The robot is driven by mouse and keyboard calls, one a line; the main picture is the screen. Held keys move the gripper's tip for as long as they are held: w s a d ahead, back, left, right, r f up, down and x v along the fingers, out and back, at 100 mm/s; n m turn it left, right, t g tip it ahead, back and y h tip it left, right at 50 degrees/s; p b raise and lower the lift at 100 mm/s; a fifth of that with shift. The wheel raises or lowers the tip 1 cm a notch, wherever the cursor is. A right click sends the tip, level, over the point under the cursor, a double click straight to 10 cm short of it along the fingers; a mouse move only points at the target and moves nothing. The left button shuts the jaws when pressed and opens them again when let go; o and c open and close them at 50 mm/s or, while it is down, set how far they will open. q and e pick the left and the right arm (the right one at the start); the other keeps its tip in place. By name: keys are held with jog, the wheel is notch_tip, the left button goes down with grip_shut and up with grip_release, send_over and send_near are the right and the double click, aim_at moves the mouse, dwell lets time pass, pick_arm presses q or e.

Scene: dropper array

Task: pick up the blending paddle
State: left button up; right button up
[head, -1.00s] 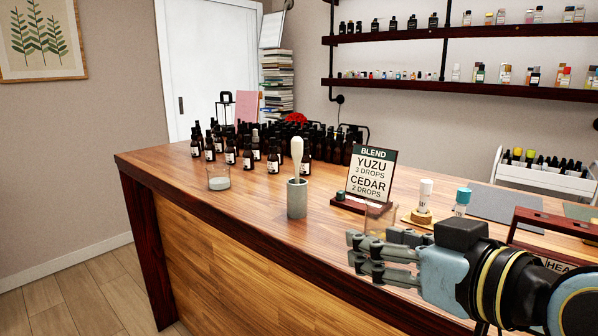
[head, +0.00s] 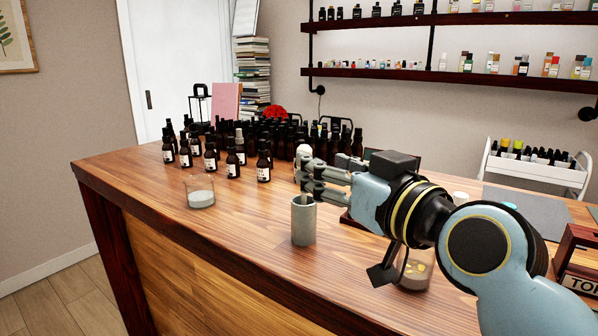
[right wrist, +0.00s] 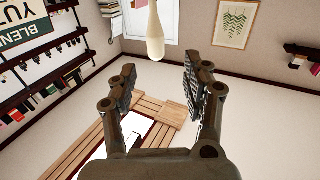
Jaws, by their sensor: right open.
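The blending paddle is a pale, rounded-handled stick standing upright in a grey-green cup (head: 303,222) on the wooden counter. In the head view the top of the paddle (head: 303,151) shows just behind my right gripper's fingers, and the gripper hides part of its shaft. My right gripper (head: 303,177) is open, at the height of the paddle's upper part. In the right wrist view the paddle (right wrist: 155,32) hangs in the picture beyond the open fingers (right wrist: 165,80), roughly between them and apart from both. My left gripper is not in view.
A glass of white stuff (head: 200,193) stands left of the cup. Several brown dropper bottles (head: 236,158) crowd the counter behind. A glass with yellow pieces (head: 416,272) stands below my right forearm. The counter's front left is clear.

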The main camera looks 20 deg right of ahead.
aim_at(306, 148)
jog(key=x, duration=0.5)
jog(key=p+x, duration=0.1)
jog(key=x, duration=0.1)
jog(key=shift+w+d+f, duration=0.2)
jog(key=shift+w+f, duration=0.1)
jog(key=shift+w, duration=0.1)
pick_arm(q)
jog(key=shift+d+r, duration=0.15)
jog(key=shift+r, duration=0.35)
pick_arm(e)
jog(key=shift+s, duration=0.1)
jog(key=c, duration=0.4)
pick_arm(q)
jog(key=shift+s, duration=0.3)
pick_arm(e)
grip_shut()
